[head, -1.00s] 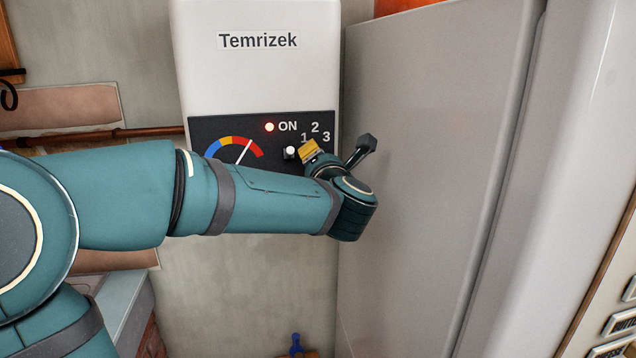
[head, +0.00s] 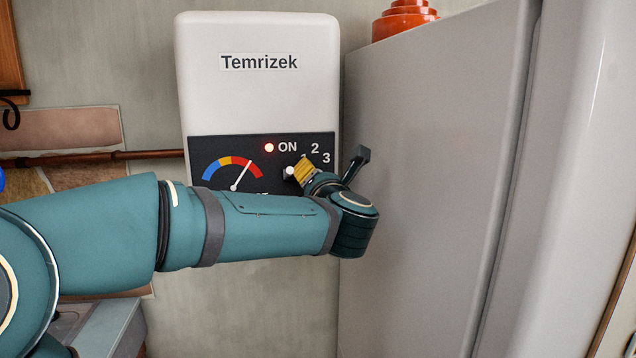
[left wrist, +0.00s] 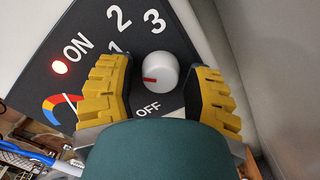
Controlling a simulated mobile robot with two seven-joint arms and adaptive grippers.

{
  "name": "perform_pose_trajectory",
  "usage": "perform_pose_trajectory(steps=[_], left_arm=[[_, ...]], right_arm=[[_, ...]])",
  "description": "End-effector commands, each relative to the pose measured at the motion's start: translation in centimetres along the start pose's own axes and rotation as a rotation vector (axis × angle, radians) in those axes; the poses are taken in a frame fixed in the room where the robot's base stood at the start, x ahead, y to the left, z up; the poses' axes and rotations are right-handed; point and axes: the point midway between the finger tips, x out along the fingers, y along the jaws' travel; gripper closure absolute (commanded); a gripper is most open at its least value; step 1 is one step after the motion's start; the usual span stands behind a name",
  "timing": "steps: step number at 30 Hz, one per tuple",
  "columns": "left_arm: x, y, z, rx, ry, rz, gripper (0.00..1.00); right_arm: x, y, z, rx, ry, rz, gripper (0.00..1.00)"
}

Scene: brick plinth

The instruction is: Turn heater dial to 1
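The heater dial (left wrist: 160,72) is a round white knob with a red mark, on the black panel (left wrist: 85,45) in the left wrist view. Its red mark points left in that view, between the OFF and 1 labels. My left gripper (left wrist: 160,92) is open, with one yellow finger on each side of the dial and visible gaps between. The 1 label is partly hidden by a finger. In the head view the left gripper (head: 303,173) is at the panel's right part. A small white shape beside it seems to be the dial. My right gripper is out of view.
The white heater (head: 258,100) hangs on the wall, with a lit red light (head: 269,147) by ON and a coloured gauge (head: 233,172). A tall grey cabinet or fridge (head: 430,180) stands close on the right of the gripper. An orange object (head: 404,18) sits on top of it.

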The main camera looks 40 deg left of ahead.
Motion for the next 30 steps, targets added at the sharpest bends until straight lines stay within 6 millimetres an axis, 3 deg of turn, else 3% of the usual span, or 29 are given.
perform_pose_trajectory(steps=[21, 30], left_arm=[[0.0, 0.1, -0.1, 0.004, 0.002, 0.003, 0.32], [0.0, 0.4, 0.2, 0.115, 0.003, 0.001, 0.32]], right_arm=[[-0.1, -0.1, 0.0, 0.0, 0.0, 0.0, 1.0], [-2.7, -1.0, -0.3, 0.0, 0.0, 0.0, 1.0]])
